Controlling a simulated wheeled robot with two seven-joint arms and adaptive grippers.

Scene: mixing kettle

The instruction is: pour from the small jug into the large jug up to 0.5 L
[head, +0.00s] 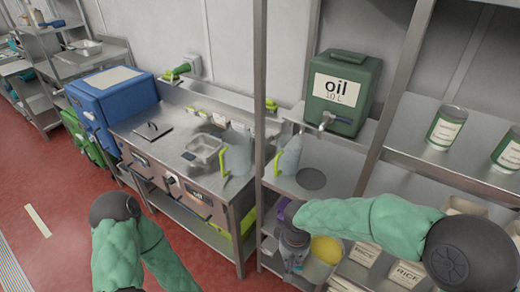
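Two clear jugs with yellow-green handles are in the head view. One jug (238,152) stands at the right end of the steel counter. The other jug (289,156) stands on the steel shelf just beyond a post, left of a dark round disc. I cannot tell surely which is small or large, nor read their levels. My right gripper (294,262) hangs below the shelf, apart from both jugs. Its fingers are too small and dark to tell open from shut. My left arm bends down at the bottom left, and its gripper is out of view.
A green oil container (343,90) with a tap stands above the dark disc (311,179). Steel posts (259,110) divide the counter (150,120) from the shelving. A yellow bowl (326,249) and rice boxes (365,254) sit low. A blue box (112,100) stands left.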

